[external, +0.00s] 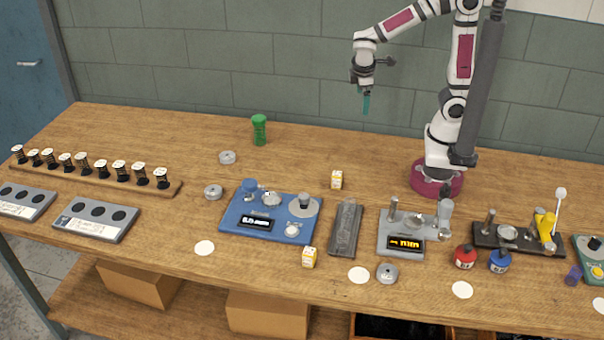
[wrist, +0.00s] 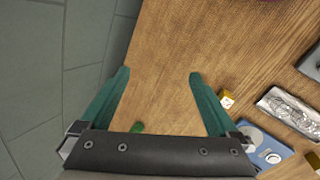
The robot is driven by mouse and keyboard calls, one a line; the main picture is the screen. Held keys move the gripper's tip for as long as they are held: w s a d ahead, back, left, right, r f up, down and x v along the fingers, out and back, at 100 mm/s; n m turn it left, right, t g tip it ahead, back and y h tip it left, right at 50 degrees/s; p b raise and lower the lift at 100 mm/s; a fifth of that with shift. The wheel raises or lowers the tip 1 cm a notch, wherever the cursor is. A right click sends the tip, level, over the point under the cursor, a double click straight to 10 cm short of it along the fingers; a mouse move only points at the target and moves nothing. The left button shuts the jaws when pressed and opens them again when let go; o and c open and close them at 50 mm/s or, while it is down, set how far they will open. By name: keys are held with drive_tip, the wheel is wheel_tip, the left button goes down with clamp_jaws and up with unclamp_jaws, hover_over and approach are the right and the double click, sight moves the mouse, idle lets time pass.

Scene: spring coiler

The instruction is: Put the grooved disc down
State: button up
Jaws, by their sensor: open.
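My gripper (external: 366,104) is raised high above the back of the table, left of my base. In the wrist view my gripper (wrist: 158,76) has its two teal fingers wide apart, with only bare wood between them. Small grey metal discs lie on the table: one at the back left (external: 227,157), one left of the blue device (external: 213,192), and one at the front (external: 387,273) beside a white round spot. They are too small to tell which is grooved. All are well away from my gripper.
A blue device (external: 270,218), a dark grey tray (external: 345,230) and a grey device with an orange display (external: 403,232) stand mid-table. A green jar (external: 259,130) stands behind. Yellow-white cubes (external: 336,180) (external: 309,257) lie nearby. The back middle is mostly clear.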

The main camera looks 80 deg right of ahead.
drive_tip(key=s+a+m+y, duration=0.6)
drive_tip(key=s+a+m, duration=0.3)
drive_tip(key=s, duration=0.4)
drive_tip(key=shift+s, duration=0.25)
drive_tip(key=shift+o, duration=0.4)
